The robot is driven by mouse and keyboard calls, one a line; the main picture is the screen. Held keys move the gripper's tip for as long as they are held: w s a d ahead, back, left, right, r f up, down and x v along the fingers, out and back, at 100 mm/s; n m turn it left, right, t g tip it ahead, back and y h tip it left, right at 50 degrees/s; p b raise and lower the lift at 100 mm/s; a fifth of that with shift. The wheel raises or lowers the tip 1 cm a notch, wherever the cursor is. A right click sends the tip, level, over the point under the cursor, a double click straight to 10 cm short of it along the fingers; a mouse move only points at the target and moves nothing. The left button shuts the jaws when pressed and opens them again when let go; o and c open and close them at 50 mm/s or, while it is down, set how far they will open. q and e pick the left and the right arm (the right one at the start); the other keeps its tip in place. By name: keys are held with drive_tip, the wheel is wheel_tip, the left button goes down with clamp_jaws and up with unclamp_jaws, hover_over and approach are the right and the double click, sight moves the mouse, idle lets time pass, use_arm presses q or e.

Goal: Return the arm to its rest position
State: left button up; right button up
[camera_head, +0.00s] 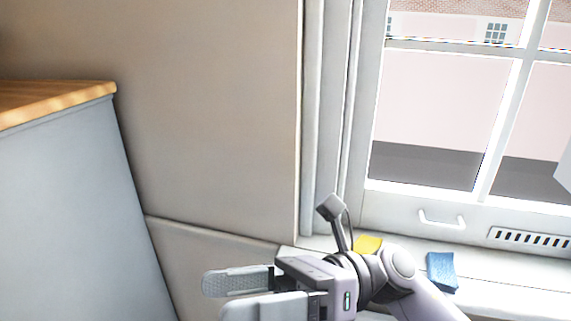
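My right arm comes in from the lower right. Its gripper (240,292) points left at the bottom of the head view, in front of the wall and below the window. The two fingers stand apart, and the textured inner pad of the far finger shows. Nothing is seen between them, though the bottom edge of the picture cuts off part of the near finger. My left arm and gripper are not in view.
A yellow item (368,244) and a blue cloth-like item (441,271) lie on the white window sill (510,285) by my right arm. A grey cabinet with a wooden top (55,100) stands at the left. The window (430,120) has a handle (441,219).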

drive_tip(key=w+d+f+m+t+y+p, duration=0.1)
drive_tip(key=w+d+f+m+t, duration=0.2)
drive_tip(key=m+t, duration=0.75)
drive_tip(key=w+d+m+t+y, duration=0.25)
drive_tip(key=w+m+t, duration=0.35)
drive_tip(key=m+t, duration=0.45)
drive_tip(key=w+d+f+m+t+h, duration=0.1)
drive_tip(key=d+f+m+t+h, duration=0.25)
drive_tip(key=f+m+h, duration=0.35)
drive_tip(key=w+d+f+m+t+h, duration=0.2)
drive_tip(key=d+f+m+h, duration=0.3)
drive_tip(key=m, duration=0.5)
drive_tip(key=s+d+f+m+g+h+p, duration=0.1)
drive_tip(key=s+d+f+m+g+h, duration=0.3)
drive_tip(key=f, duration=0.7)
drive_tip(key=s+d+f+m+g+h, duration=0.4)
drive_tip(key=s+f+m, duration=0.4)
drive_tip(key=s+f, duration=0.2)
drive_tip(key=d+h, duration=0.1)
drive_tip(key=d, duration=0.1)
drive_tip(key=shift+d+f+p, duration=0.3)
drive_tip(key=shift+f+p, duration=0.1)
drive_tip(key=shift+s, duration=0.1)
